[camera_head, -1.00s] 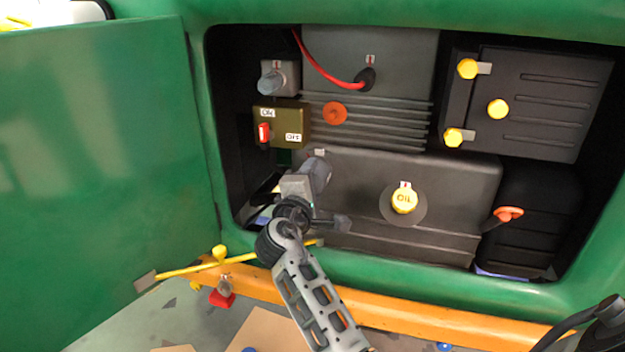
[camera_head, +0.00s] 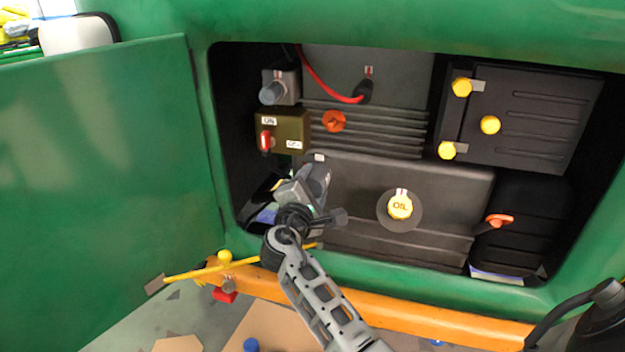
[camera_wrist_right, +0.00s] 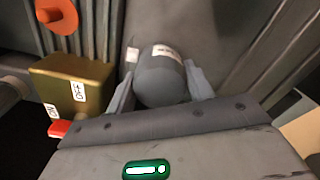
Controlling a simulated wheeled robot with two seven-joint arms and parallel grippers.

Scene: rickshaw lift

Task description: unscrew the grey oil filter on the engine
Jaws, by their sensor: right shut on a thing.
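The grey oil filter (camera_wrist_right: 162,78) is a rounded cylinder with a white label, low on the left side of the engine (camera_head: 350,170). My right gripper (camera_head: 312,185) is at the filter. In the right wrist view my right gripper (camera_wrist_right: 160,88) has one finger on each side of the filter and is shut on it. In the head view the gripper and wrist hide most of the filter (camera_head: 320,176). I cannot tell whether it is still seated on the engine. My left gripper is not in view.
A switch box (camera_head: 283,131) with a red switch sits just above the filter. A yellow oil cap (camera_head: 400,206) is to the right. The green door (camera_head: 110,190) stands open at the left.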

